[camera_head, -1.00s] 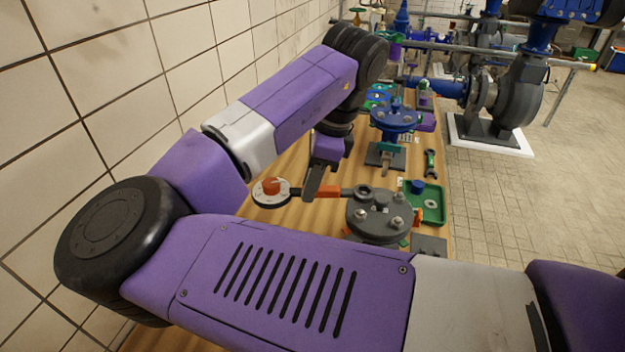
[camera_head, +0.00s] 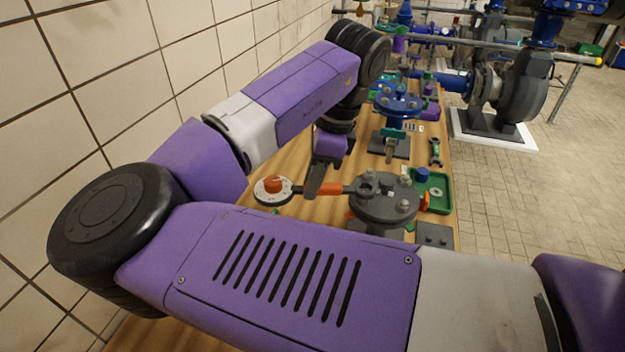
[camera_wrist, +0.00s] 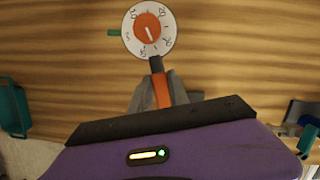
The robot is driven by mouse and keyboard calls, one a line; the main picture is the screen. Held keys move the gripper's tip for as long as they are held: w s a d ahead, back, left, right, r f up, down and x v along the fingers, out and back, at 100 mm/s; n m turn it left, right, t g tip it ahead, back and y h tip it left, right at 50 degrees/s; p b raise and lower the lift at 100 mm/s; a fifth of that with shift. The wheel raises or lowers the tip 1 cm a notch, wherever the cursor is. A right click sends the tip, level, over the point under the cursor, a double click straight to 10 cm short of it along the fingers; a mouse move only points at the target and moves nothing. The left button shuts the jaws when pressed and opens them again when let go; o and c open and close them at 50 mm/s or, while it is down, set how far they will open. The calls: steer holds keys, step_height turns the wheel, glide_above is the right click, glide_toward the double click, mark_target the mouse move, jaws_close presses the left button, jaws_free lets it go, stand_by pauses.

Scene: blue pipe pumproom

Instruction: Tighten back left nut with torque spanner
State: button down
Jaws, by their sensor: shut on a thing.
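The torque spanner has a white dial with an orange knob (camera_head: 273,187), an orange handle (camera_head: 328,188) and a dark ring head. My gripper (camera_head: 316,186) points down and is shut on the handle between dial and head. In the wrist view the dial (camera_wrist: 148,30) lies past my fingers (camera_wrist: 160,85), with the orange handle between them. The ring head (camera_head: 367,184) sits at the back left nut of the round grey flange (camera_head: 384,203). I cannot tell how fully it is seated. Other nuts (camera_head: 405,179) show on the flange.
A green tray (camera_head: 434,193) holding a blue part (camera_head: 423,174) stands right of the flange. A green spanner (camera_head: 435,152) lies behind it. A blue valve (camera_head: 397,103) on a dark base stands farther back. The tiled wall (camera_head: 100,60) is close on the left.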

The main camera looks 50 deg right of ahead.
steer(key=shift+f, duration=0.15)
steer(key=shift+b+x, duration=0.4)
steer(key=shift+x, duration=0.55)
steer(key=shift+s+d, duration=0.15)
steer(key=shift+s, duration=0.05)
steer(key=w+d+m+h+p, duration=0.1)
steer(key=d+m+h+p, duration=0.1)
steer(key=d+m, duration=0.8)
steer(key=shift+w+m+t+h+p, duration=0.15)
steer(key=shift+m+t+h+p, duration=0.25)
steer(key=shift+m, duration=0.6)
